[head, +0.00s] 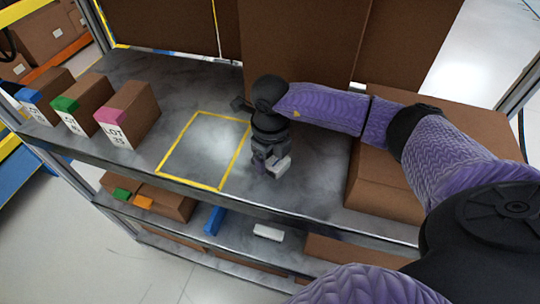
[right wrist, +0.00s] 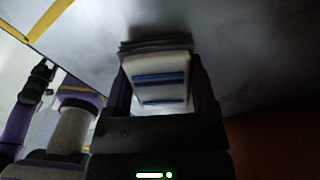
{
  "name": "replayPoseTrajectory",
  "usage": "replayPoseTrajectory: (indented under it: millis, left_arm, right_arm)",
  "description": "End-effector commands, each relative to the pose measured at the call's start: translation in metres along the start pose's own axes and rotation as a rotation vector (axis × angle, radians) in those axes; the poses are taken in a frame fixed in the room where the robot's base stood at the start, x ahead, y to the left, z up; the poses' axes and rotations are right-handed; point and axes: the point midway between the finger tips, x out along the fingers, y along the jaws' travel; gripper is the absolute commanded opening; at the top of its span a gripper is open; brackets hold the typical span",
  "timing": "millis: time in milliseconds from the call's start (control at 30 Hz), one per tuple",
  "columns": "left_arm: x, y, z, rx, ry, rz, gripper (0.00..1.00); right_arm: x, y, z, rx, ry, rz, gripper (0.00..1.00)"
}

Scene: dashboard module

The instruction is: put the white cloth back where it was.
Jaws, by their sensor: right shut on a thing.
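My right gripper (head: 272,160) hangs over the upper shelf, just right of a yellow-outlined square (head: 168,152). It is shut on the white cloth (head: 281,168), which is mostly hidden by the gripper in the head view. In the right wrist view the cloth (right wrist: 160,88) is a folded white block with blue stripes, between both fingers. Grey layers show at its far end. I cannot tell whether it touches the shelf. The yellow square is empty. My left gripper (right wrist: 38,75) shows small and dark at the left of the right wrist view; its jaws are unclear.
Several cartons with blue, green and pink labels, one a "LOT 35" box (head: 128,115), stand left on the upper shelf (head: 320,185). A large carton (head: 385,195) stands right, under my right arm. The lower shelf holds a white item (head: 268,232), a blue item (head: 214,220) and cartons.

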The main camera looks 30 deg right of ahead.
Motion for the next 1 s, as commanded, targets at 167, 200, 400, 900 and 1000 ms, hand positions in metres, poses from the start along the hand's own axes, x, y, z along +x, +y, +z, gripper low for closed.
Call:
replayPoseTrajectory:
  millis: [167,200,400,900,1000]
  left_arm:
    - [0.002,0.001,0.000,0.000,0.001,0.001,0.59]
    - [0.002,0.001,0.000,0.000,0.001,0.001,0.59]
    - [0.001,0.004,-0.001,-0.002,0.003,0.006,0.59]
    - [-0.014,0.008,-0.004,-0.006,0.007,0.012,0.59]
    - [-0.014,0.007,-0.004,-0.006,0.007,0.011,0.59]
  right_arm:
    - [0.002,0.000,0.000,0.000,0.000,0.000,0.94]
    - [0.002,0.000,0.000,0.000,0.000,0.000,1.00]
    - [0.001,0.000,0.000,0.000,0.000,0.000,1.00]
    - [-0.110,0.000,0.001,-0.001,-0.003,-0.001,1.00]
    - [-0.119,0.000,0.000,-0.001,-0.001,0.000,1.00]
